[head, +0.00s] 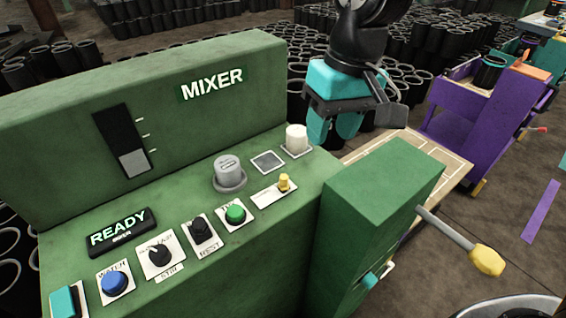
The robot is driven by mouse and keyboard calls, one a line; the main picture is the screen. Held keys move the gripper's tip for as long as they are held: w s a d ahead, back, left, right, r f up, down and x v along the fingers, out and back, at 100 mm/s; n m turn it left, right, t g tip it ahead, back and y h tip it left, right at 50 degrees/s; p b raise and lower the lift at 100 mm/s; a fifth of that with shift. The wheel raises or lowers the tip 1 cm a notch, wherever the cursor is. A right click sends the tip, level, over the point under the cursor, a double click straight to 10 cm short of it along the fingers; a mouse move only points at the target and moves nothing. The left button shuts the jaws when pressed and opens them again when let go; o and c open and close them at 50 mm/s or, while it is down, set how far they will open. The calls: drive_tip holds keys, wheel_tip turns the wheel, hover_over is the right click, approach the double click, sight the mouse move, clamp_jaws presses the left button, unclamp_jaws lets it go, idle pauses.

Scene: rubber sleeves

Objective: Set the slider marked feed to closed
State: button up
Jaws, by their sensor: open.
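The green console marked MIXER (60,120) fills the left and middle of the head view. A small yellow slider knob (284,182) stands at the right end of a pale plate (263,198) on the sloped panel. I cannot read a feed or closed mark on it. My gripper (332,138), with teal fingers, is open and empty. It appears above and to the right of the yellow knob in the picture, near the white cylindrical knob (296,138), apart from the slider.
Near the slider are a green button (236,213), a grey round knob (228,170) and black rotary knobs (199,231). A green box (385,185) with a yellow-ended lever (487,261) rises at the right. A purple machine (485,120) stands beyond. Black sleeves fill the back.

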drive_tip(key=m+h+p, duration=0.2)
drive_tip(key=p, duration=0.1)
hover_over(284, 177)
wheel_tip(284, 177, down, 18)
drive_tip(key=p, duration=0.2)
drive_tip(key=shift+p, duration=0.4)
